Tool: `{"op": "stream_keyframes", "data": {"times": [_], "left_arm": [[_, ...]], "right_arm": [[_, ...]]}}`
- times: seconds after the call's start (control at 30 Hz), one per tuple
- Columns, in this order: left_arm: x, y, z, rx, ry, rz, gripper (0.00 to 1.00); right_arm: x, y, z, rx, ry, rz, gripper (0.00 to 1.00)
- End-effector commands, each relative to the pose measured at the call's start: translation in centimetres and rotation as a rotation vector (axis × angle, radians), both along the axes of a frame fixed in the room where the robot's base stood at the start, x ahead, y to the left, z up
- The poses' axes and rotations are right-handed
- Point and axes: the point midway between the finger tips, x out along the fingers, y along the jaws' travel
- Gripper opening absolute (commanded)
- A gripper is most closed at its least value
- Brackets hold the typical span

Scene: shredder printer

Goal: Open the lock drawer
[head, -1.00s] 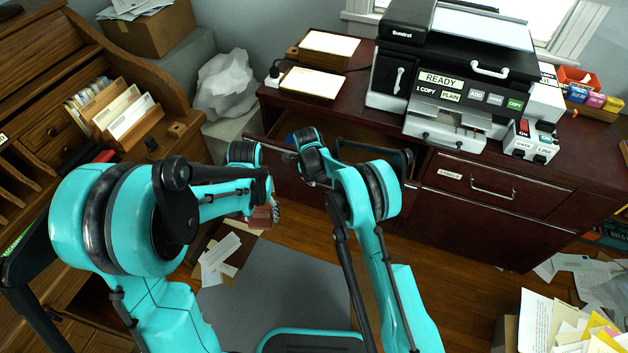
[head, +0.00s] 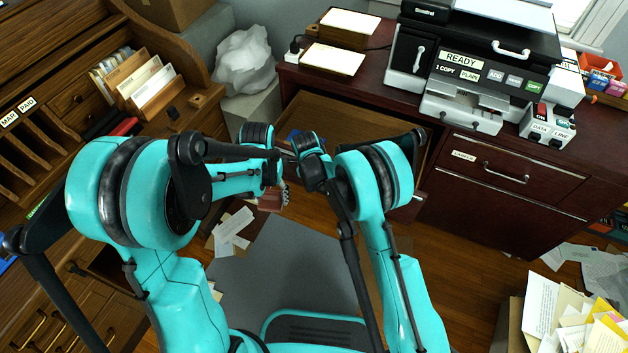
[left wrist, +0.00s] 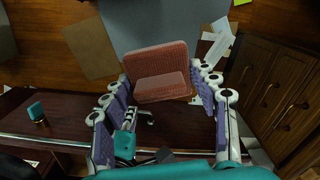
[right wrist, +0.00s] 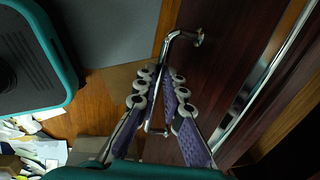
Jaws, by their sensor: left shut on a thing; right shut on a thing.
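The open drawer (head: 345,118) stands out from the left part of the dark red desk, its wooden inside showing behind my arms. In the right wrist view, its metal bar handle (right wrist: 170,42) runs between the fingers of my right gripper (right wrist: 160,88), which is shut on it against the dark red front (right wrist: 215,75). My left gripper (left wrist: 162,88) is shut on a reddish-brown textured block (left wrist: 157,58) with a stepped shape. The block also shows low in front of the drawer in the head view (head: 271,200). My right gripper's fingers are hidden in the head view.
A printer (head: 480,70) stands on the desk, with a closed labelled drawer (head: 510,170) below it. A wooden rolltop desk (head: 60,85) is at the left. Papers (head: 232,230) lie on the floor, and a box of papers (head: 565,315) is at lower right.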

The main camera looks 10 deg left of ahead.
Motion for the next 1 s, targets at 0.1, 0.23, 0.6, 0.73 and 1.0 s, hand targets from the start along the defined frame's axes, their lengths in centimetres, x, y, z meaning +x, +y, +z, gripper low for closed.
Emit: {"op": "stream_keyframes", "data": {"times": [0.1, 0.23, 0.6, 0.73, 1.0], "left_arm": [[0.0, 0.0, 0.0, 0.000, 0.000, 0.000, 0.23], [0.0, 0.0, 0.0, 0.000, 0.000, 0.000, 0.23], [0.0, 0.0, 0.0, 0.000, 0.000, 0.000, 0.23], [0.0, 0.0, 0.0, 0.000, 0.000, 0.000, 0.23], [0.0, 0.0, 0.0, 0.000, 0.000, 0.000, 0.23]], "right_arm": [[0.0, 0.1, 0.0, 0.001, 0.000, 0.000, 0.22], [0.0, 0.0, 0.0, 0.001, 0.000, 0.000, 0.30], [-0.3, 0.1, 1.6, 0.001, 0.000, 0.000, 0.30], [-0.8, 0.3, 4.2, 0.001, 0.000, 0.000, 0.30], [-1.8, 0.6, 9.6, 0.001, 0.000, 0.002, 0.30]]}}
